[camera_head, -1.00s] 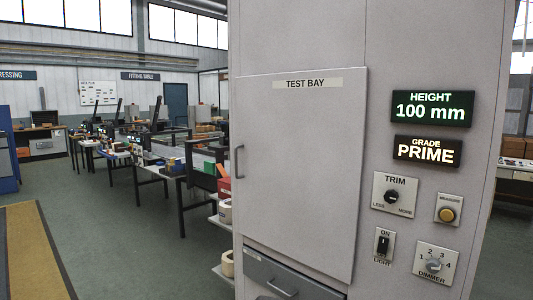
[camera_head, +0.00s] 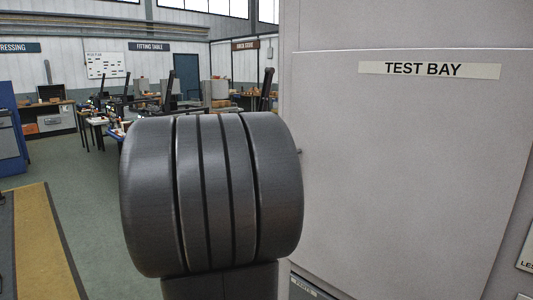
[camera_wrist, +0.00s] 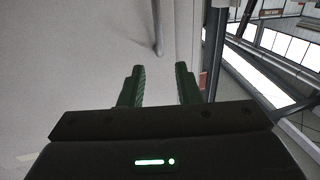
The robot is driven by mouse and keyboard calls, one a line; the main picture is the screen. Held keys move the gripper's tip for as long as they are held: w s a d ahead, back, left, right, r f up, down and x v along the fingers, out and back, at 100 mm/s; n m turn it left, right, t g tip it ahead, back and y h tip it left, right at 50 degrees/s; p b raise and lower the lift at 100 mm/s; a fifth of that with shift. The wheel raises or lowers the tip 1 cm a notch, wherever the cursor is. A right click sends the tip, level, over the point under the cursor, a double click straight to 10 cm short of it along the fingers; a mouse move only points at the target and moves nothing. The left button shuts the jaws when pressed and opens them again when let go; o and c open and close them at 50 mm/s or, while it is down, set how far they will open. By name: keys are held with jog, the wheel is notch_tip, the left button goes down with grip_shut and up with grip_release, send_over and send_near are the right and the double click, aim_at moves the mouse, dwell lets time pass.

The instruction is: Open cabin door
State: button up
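The grey cabin door (camera_head: 410,170), labelled TEST BAY, is closed and fills the right of the head view. Its pale surface (camera_wrist: 70,60) fills the left of the wrist view. The door's bar handle (camera_wrist: 158,28) shows at the top of the wrist view, beyond my fingertips and in line with the gap between them. My gripper (camera_wrist: 160,68) is open and empty, its two green fingers apart. In the head view my dark arm covers the gripper and nearly all of the handle.
A drawer front (camera_head: 303,287) shows below the door. Workbenches (camera_head: 95,120) stand at the back left. A yellow floor strip (camera_head: 45,240) lies at the left, with clear green floor (camera_head: 95,210) beside it.

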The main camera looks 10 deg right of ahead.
jog(key=p+x, duration=0.1)
jog(key=x, duration=1.3)
jog(key=shift+r, duration=0.1)
grip_shut()
